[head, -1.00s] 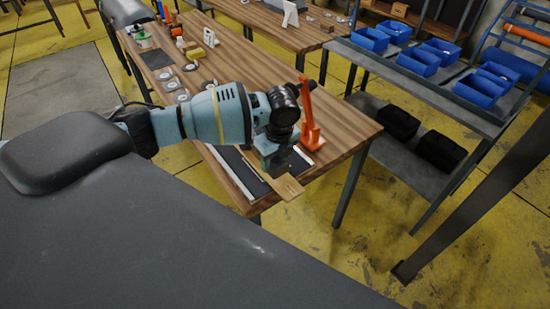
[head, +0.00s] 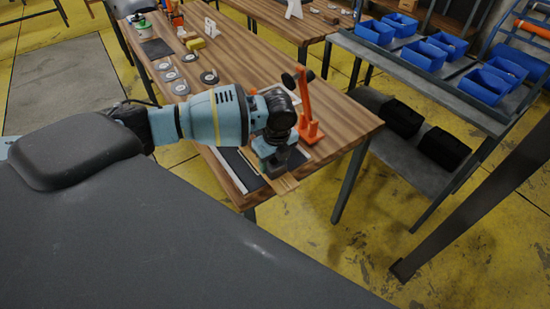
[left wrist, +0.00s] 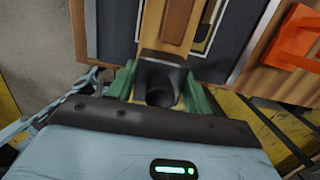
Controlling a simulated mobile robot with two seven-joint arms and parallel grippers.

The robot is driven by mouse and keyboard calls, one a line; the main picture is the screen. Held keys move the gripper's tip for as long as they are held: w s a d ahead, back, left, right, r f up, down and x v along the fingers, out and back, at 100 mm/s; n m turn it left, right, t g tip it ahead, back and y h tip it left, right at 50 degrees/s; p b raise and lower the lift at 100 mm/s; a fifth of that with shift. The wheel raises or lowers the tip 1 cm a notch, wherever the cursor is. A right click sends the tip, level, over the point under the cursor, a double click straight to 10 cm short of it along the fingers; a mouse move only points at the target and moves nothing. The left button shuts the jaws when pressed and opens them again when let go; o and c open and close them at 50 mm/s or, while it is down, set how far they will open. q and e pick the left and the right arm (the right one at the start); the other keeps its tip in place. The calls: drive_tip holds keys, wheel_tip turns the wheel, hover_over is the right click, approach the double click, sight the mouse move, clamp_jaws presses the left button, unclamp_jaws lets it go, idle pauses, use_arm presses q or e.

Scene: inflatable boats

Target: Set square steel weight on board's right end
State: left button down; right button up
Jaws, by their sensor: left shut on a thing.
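My left gripper (head: 272,172) is over the front end of the near wooden table, pointing down. In the left wrist view its green fingers (left wrist: 162,88) are shut on a dark block, the square steel weight (left wrist: 162,62). The narrow wooden board (left wrist: 178,22) runs away from the weight in that view. In the head view the board's near end (head: 286,184) shows just below the gripper. The weight is over or on this end; I cannot tell whether it touches. The gripper and forearm hide much of the board in the head view. My right gripper is not in view.
A dark mat with pale edge strips (head: 234,163) lies under the board. An orange stand (head: 309,128) is close to the gripper's right. Several round discs (head: 209,77) lie farther back on the table (head: 345,118). A shelf with blue bins (head: 424,55) stands right.

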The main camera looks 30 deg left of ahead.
use_arm(q)
drive_tip(key=shift+w, duration=0.25)
drive_tip(key=c, duration=0.6)
unclamp_jaws()
drive_tip(key=shift+s, duration=0.15)
drive_tip(key=r, duration=0.4)
drive_tip(key=d+r, duration=0.1)
drive_tip(key=r, duration=0.7)
drive_tip(key=shift+s+d+p, duration=0.25)
drive_tip(key=shift+s+p, duration=0.05)
drive_tip(key=shift+p, duration=0.1)
drive_tip(key=s+d+f+n+t+h, duration=0.2)
drive_tip(key=s+d+f+n+h, duration=0.15)
drive_tip(key=d+f, duration=0.55)
drive_tip(key=s+d+f+n+t+h, duration=0.25)
drive_tip(key=s+d+f+n, duration=0.25)
drive_tip(key=d+f, duration=0.45)
drive_tip(key=s+a+f+n+t+y, duration=0.1)
drive_tip(key=s+a+f+n, duration=0.3)
drive_tip(key=s, duration=0.5)
drive_tip(key=s+a+f+n+t+y, duration=0.1)
drive_tip(key=s+a+f+n+t, duration=0.2)
drive_tip(key=s+a+f+n, duration=0.2)
drive_tip(key=s+a+n, duration=0.1)
drive_tip(key=s+n, duration=0.2)
drive_tip(key=s, duration=0.2)
drive_tip(key=shift+a+y, duration=0.4)
